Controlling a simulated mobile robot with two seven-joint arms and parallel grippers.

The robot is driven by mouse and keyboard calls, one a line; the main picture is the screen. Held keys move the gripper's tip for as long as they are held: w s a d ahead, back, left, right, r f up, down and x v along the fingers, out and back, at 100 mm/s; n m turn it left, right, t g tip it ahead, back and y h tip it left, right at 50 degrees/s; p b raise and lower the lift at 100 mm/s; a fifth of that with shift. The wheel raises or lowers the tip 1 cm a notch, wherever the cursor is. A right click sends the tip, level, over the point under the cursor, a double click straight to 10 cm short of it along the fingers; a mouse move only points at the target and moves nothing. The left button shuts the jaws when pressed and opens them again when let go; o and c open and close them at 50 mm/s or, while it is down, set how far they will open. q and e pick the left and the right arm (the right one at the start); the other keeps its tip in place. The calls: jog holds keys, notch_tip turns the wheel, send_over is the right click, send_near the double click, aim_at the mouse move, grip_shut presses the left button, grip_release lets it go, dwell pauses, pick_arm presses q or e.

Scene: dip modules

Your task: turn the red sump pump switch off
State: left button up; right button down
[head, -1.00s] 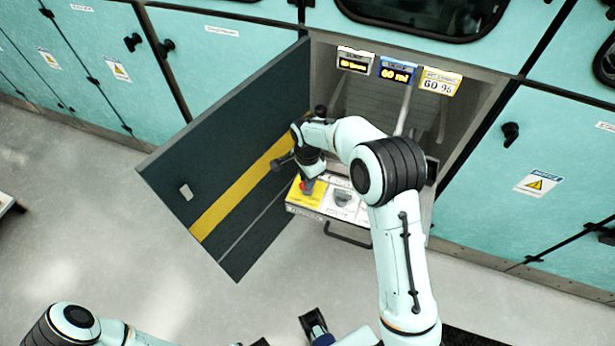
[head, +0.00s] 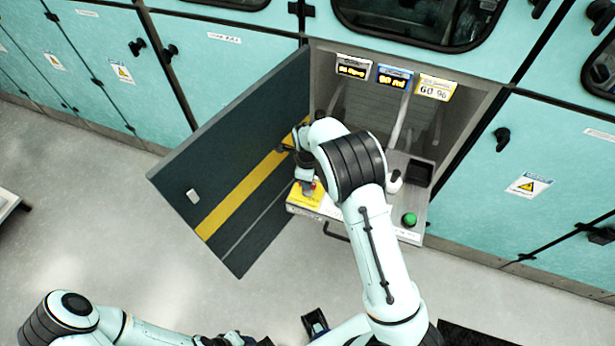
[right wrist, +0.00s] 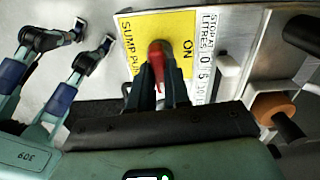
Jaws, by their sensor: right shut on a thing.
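The red sump pump switch (right wrist: 157,60) stands up from a yellow plate (right wrist: 178,28) lettered "SUMP PU…" and "ON" in the right wrist view. The yellow plate also shows in the head view (head: 303,198), at the left end of the pulled-out panel. My right gripper (right wrist: 158,78) is shut on the red switch, with a finger on each side; in the head view it (head: 308,186) points down at the plate. Whether the lever is at on or off is unclear. My left gripper (right wrist: 92,37) is open and empty, away from the panel.
The open dark door (head: 235,165) with a yellow stripe stands close left of my right wrist. A green button (head: 409,220) and a pale handle (head: 394,180) are on the panel's right part. Three display tags, one blue (head: 397,76), hang at the back of the opening.

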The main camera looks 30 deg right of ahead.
pick_arm(q)
jog(key=shift+w+r, duration=0.25)
jog(key=shift+r, duration=0.2)
pick_arm(e)
jog(key=shift+w+r+m, duration=0.1)
jog(key=shift+m, duration=0.4)
pick_arm(q)
jog(key=shift+p, duration=0.3)
pick_arm(e)
jog(key=c, duration=1.1)
grip_release()
pick_arm(q)
jog(key=shift+w+r+p, duration=0.3)
jog(key=shift+r+p, duration=0.05)
jog(key=shift+r, duration=0.15)
jog(key=shift+w+r+p, duration=0.3)
jog(key=shift+r+p, duration=0.05)
jog(key=shift+r, duration=0.15)
pick_arm(e)
notch_tip(320, 180, up, 13)
jog(key=shift+r, duration=0.15)
